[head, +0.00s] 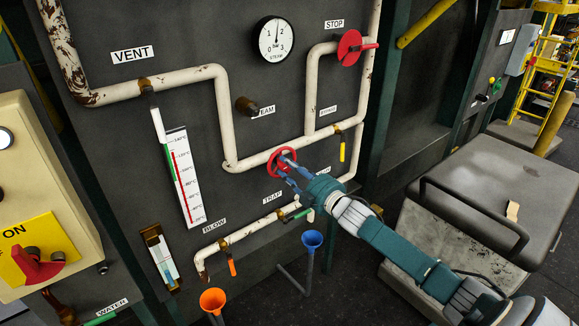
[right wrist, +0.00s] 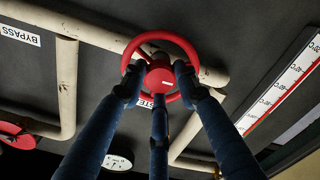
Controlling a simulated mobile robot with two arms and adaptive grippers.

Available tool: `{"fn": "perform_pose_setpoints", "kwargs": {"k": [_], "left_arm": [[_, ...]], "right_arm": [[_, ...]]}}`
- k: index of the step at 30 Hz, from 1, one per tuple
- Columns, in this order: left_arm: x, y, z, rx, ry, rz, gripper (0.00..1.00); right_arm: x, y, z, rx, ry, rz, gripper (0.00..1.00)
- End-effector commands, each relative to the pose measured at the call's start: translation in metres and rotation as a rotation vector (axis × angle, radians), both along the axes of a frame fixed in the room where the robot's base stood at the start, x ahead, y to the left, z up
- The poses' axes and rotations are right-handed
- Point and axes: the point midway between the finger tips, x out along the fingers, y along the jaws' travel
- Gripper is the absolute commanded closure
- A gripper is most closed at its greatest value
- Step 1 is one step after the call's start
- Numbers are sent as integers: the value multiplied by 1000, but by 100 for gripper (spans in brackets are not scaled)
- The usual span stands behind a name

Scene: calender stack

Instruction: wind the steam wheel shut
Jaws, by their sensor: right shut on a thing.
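The red steam wheel (head: 273,160) sits on the cream pipe in the middle of the dark panel, below the STEAM label (head: 265,111). My right gripper (head: 291,172) reaches it from the lower right, its blue fingers shut on the wheel. In the right wrist view the wheel (right wrist: 161,77) shows its round rim and red hub, with the three fingers (right wrist: 158,88) closed around the hub at the rim. The fingertips hide parts of the rim. The wheel's turn position cannot be told. My left gripper is not in view.
A round gauge (head: 275,39) and a tall thermometer (head: 182,178) are on the panel. A yellow-handled valve (head: 342,151) is right of the wheel. Blue (head: 312,239) and orange (head: 213,300) funnels stand below. A grey cart (head: 490,185) is at right.

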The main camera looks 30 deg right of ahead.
Motion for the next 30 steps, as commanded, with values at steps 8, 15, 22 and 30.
{"fn": "perform_pose_setpoints", "kwargs": {"k": [8, 15, 22, 30], "left_arm": [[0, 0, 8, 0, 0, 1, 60], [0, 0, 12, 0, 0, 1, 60], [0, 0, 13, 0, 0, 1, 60], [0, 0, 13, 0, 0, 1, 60]], "right_arm": [[0, -1, 1, 261, 22, -3, 96], [0, -1, 0, 486, 39, -2, 96], [0, 0, -1, 705, 57, -2, 96], [0, 0, -2, 960, 78, -2, 96]]}}
